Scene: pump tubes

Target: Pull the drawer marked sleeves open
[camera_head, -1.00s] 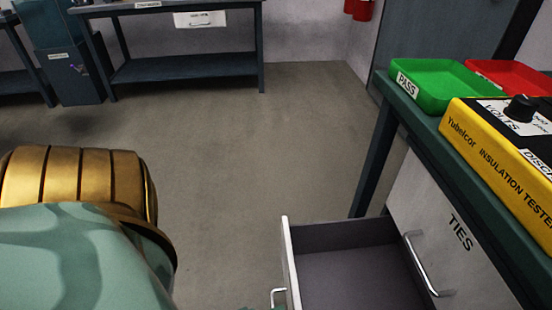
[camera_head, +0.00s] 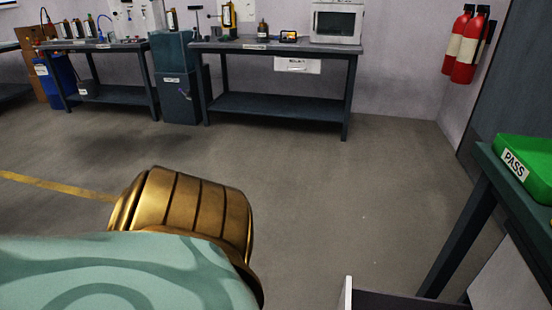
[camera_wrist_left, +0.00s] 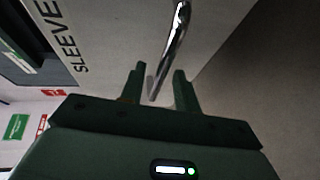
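In the left wrist view the pale drawer front marked SLEEVES (camera_wrist_left: 110,30) fills the upper part, the word partly cut off. Its chrome bar handle (camera_wrist_left: 174,40) runs down to between the fingers of my left gripper (camera_wrist_left: 157,82). The fingers are apart, with a gap beside the bar, so the gripper looks open around the handle's end. In the head view the top corner of a pulled-out drawer (camera_head: 395,302) shows at the bottom edge; its handle and my left gripper are out of frame there. My right gripper is in no view.
A green bench (camera_head: 520,205) with a green PASS tray (camera_head: 528,165) stands at the right. A dark bench (camera_head: 280,105) with a microwave (camera_head: 337,22) stands behind. The floor between is clear.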

